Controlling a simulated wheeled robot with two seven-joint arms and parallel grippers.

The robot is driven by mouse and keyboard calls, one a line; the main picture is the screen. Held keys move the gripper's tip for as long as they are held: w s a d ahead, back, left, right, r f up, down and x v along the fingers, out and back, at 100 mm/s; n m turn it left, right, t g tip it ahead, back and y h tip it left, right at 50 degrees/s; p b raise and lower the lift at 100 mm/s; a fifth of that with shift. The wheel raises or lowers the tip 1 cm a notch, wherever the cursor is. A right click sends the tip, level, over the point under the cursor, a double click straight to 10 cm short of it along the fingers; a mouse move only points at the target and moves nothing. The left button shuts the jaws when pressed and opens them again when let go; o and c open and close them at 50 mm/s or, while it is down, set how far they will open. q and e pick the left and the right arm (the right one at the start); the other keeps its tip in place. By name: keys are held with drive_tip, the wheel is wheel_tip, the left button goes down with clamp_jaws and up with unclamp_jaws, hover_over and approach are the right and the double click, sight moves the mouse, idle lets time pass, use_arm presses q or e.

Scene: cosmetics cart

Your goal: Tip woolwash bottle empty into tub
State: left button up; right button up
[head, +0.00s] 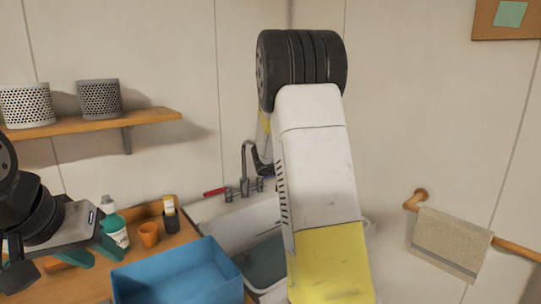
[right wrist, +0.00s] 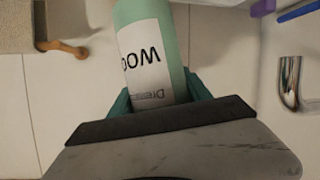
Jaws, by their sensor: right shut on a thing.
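The woolwash bottle (right wrist: 148,45) is pale green with a white label that reads "Woo" upside down in the right wrist view. My right gripper (right wrist: 160,98) is shut on it, with a teal finger on each side. Its tilt and mouth cannot be told. In the head view my right arm hides this gripper and bottle. The white tub (head: 235,235) stands below the tap, with grey-green contents and its right part behind my arm. My left gripper (head: 72,257) is at the left edge over the wooden counter, teal fingers apart, apparently empty.
A blue bin (head: 180,275) is in front. The tap (head: 246,165) rises behind the tub. A towel (head: 450,240) hangs at right.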

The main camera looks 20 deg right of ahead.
drive_tip(key=r+n+h, duration=0.1)
drive_tip(key=w+a+r+n+g, duration=0.1)
drive_tip(key=n, duration=0.1)
drive_tip(key=shift+w+a+g+h, duration=0.1)
drive_tip(key=shift+w+g+h, duration=0.2)
drive_tip(key=shift+h, duration=0.1)
drive_tip(key=n, duration=0.1)
drive_tip(key=r+n+h, duration=0.1)
drive_tip(key=s+r+n, duration=0.1)
drive_tip(key=shift+d+r+n+g+h, duration=0.15)
drive_tip(key=shift+d+n+g+h, duration=0.15)
drive_tip(key=shift+n+g+h, duration=0.1)
drive_tip(key=shift+d+r+n+h, duration=0.1)
drive_tip(key=shift+r+n+h, duration=0.3)
drive_tip(key=shift+r+n, duration=0.45)
drive_tip(key=shift+w+a+r+n+h, duration=0.3)
drive_tip(key=shift+w+r+n+h, duration=0.1)
drive_tip(key=shift+n, duration=0.55)
drive_tip(key=shift+r+n+h, duration=0.4)
drive_tip(key=shift+r+n, duration=0.25)
drive_tip(key=shift+n, duration=0.35)
drive_tip(key=shift+w+a+r+n+t+h, duration=0.2)
drive_tip(key=shift+r+n, duration=0.25)
drive_tip(key=shift+n, duration=0.35)
drive_tip(key=shift+w+r+n+t+h, duration=0.1)
drive_tip(key=shift+r+n+t+h, duration=0.15)
drive_tip(key=shift+r+n, duration=0.4)
